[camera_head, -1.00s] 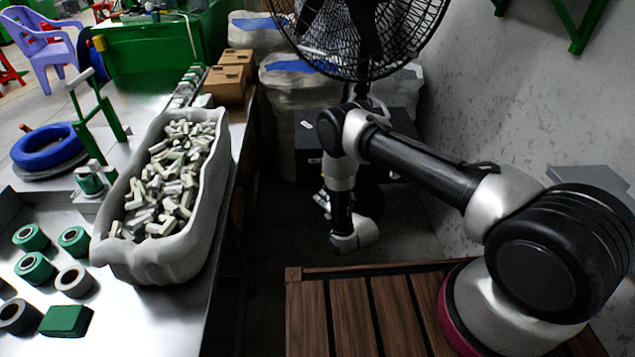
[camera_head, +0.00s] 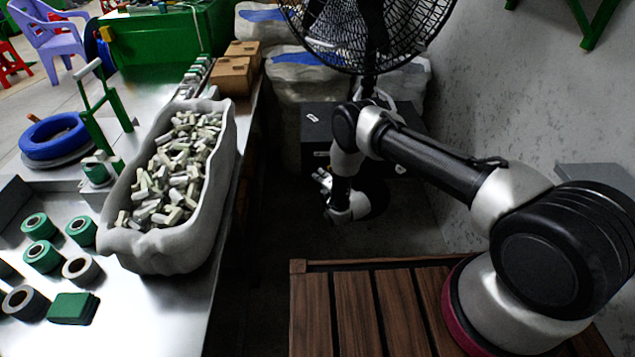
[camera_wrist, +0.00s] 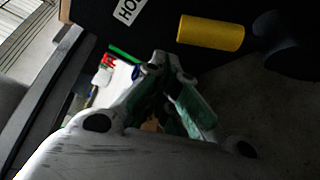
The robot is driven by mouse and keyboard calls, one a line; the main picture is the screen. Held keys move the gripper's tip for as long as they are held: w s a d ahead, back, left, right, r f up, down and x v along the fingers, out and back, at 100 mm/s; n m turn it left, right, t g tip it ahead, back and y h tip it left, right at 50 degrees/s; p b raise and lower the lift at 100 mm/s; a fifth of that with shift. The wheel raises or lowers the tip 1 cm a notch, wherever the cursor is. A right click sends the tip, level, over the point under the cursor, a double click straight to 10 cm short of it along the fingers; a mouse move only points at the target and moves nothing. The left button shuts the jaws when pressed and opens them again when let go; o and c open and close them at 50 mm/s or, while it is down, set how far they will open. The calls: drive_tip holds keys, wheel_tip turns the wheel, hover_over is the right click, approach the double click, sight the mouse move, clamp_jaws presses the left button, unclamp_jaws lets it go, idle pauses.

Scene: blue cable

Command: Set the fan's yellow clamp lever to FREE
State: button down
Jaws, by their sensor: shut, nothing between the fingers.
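The yellow clamp lever (camera_wrist: 211,33) lies across the upper right of the wrist view, against a dark panel. Its right end meets a dark rounded part (camera_wrist: 285,45). A white label (camera_wrist: 129,10) with the letters "HO" shows to its left, cut by the picture's edge. My gripper (camera_wrist: 165,65) is shut and empty, its tips below and left of the lever and apart from it in the picture. In the head view my gripper (camera_head: 323,179) is low by the black box (camera_head: 318,125) under the fan (camera_head: 368,30). The lever cannot be made out there.
A metal table (camera_head: 150,310) with a grey bin (camera_head: 170,255) of small blocks stands to the left. A slatted wooden top (camera_head: 350,310) lies in front and a grey wall (camera_head: 520,110) rises on the right. The floor gap between is dark.

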drive_tip(key=shift+w+d+r, duration=0.1)
drive_tip(key=shift+d+r, duration=0.15)
drive_tip(key=shift+d, duration=0.3)
drive_tip(key=shift+d+r+m, duration=0.2)
drive_tip(key=shift+r+m, duration=0.05)
drive_tip(key=shift+m, duration=0.05)
drive_tip(key=shift+d+r, duration=0.15)
drive_tip(key=d+r+m+t+y, duration=0.1)
drive_tip(key=d+r+m, duration=0.1)
drive_tip(key=d, duration=0.8)
drive_tip(key=shift+d+m+t, duration=0.3)
drive_tip(key=shift+d+m, duration=0.1)
idle(0.4)
drive_tip(key=shift+d, duration=0.15)
idle(0.5)
